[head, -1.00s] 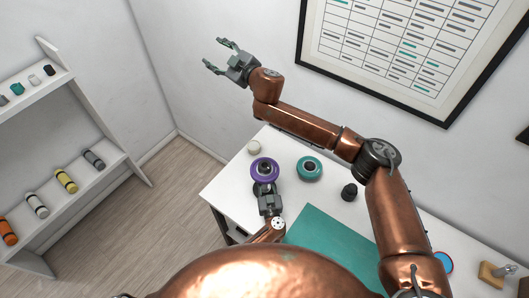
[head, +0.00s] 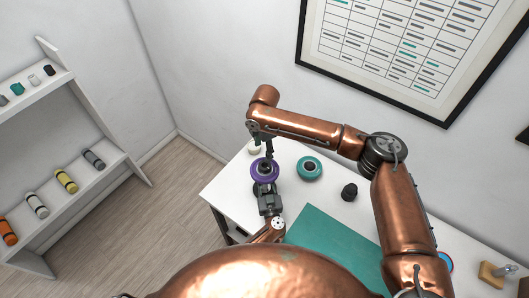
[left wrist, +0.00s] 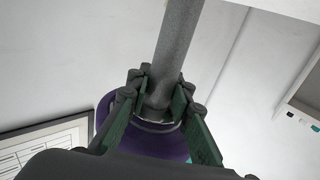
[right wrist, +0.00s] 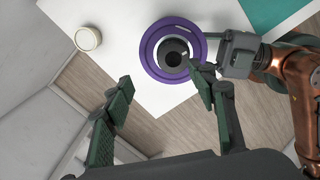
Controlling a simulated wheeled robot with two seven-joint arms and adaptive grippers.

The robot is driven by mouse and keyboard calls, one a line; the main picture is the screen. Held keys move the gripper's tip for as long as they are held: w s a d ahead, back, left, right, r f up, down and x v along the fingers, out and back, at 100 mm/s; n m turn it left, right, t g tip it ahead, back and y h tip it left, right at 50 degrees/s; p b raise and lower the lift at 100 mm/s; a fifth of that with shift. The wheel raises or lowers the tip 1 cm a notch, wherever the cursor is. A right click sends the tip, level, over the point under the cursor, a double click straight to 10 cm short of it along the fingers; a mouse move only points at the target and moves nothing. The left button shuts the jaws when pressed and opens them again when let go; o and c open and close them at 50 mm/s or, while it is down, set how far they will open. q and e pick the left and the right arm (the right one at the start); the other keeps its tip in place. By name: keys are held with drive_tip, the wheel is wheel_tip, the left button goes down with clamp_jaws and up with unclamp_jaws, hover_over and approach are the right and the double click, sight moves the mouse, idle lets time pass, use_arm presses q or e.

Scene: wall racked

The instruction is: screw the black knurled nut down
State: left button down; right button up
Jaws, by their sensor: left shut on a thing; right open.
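A purple ring-shaped piece (head: 257,178) stands over the left part of the white table. A black round part, seemingly the knurled nut (right wrist: 173,53), sits in the middle of the purple ring, which also shows in the right wrist view (right wrist: 150,60). My left gripper (head: 267,193) is shut on a grey stem (left wrist: 176,45) beside the purple piece. My right gripper (head: 268,150) points down above the purple ring. In the right wrist view its fingers (right wrist: 168,90) are open and empty, with the ring beyond them. The nut's thread is hidden.
A teal ring (head: 309,168) stands to the right, then a black knob-like piece (head: 349,192). A small cream round piece (head: 254,149) lies by the table's back-left edge. A teal mat (head: 330,245) covers the front. Shelves (head: 60,125) stand at far left.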

sight(265, 164)
drive_tip(key=shift+s+d+f+n+g, duration=0.15)
drive_tip(key=shift+s+d+n+g, duration=0.2)
drive_tip(key=shift+s, duration=0.4)
drive_tip(key=shift+f, duration=4)
drive_tip(key=shift+c, duration=0.6)
